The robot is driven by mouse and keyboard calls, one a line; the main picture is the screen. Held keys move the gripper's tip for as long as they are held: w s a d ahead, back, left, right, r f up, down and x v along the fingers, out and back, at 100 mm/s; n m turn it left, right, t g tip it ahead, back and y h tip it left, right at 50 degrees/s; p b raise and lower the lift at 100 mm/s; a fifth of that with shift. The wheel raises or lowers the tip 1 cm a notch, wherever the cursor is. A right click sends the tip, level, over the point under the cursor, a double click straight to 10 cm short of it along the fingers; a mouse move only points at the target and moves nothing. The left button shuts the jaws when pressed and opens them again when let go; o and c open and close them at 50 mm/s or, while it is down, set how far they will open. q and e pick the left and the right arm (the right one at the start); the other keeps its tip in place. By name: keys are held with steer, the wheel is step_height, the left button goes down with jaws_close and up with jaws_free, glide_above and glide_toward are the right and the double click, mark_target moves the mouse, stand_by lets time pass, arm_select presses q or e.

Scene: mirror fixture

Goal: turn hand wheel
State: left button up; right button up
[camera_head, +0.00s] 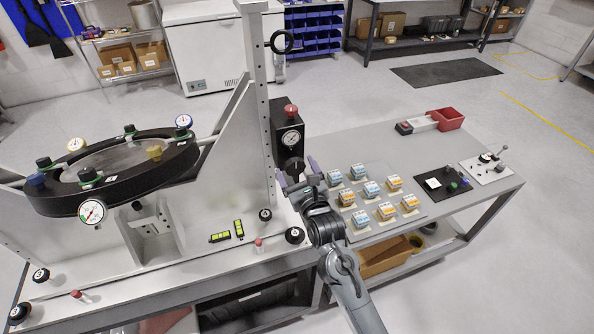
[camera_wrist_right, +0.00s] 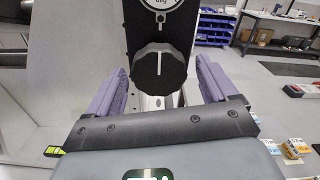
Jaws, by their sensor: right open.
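The hand wheel is a black round knob (camera_head: 293,167) with a white line mark, low on a black box (camera_head: 286,121) with a round gauge (camera_head: 290,138) above it. In the right wrist view the knob (camera_wrist_right: 160,68) shows its white line close to vertical. My right gripper (camera_head: 298,174) is open, with its purple-padded fingers on either side of the knob. In the wrist view a gap shows between each pad and the knob, so no grip is visible. My left gripper is not in view.
A large tilted black ring fixture (camera_head: 110,190) with gauges and knobs fills the left. A white upright post (camera_head: 258,100) stands beside the box. At right, the grey table (camera_head: 330,150) holds several small blocks, a dark switch plate (camera_head: 440,184) and a red tray (camera_head: 449,119).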

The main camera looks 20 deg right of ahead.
steer(key=shift+c, duration=0.2)
steer(key=c, duration=1)
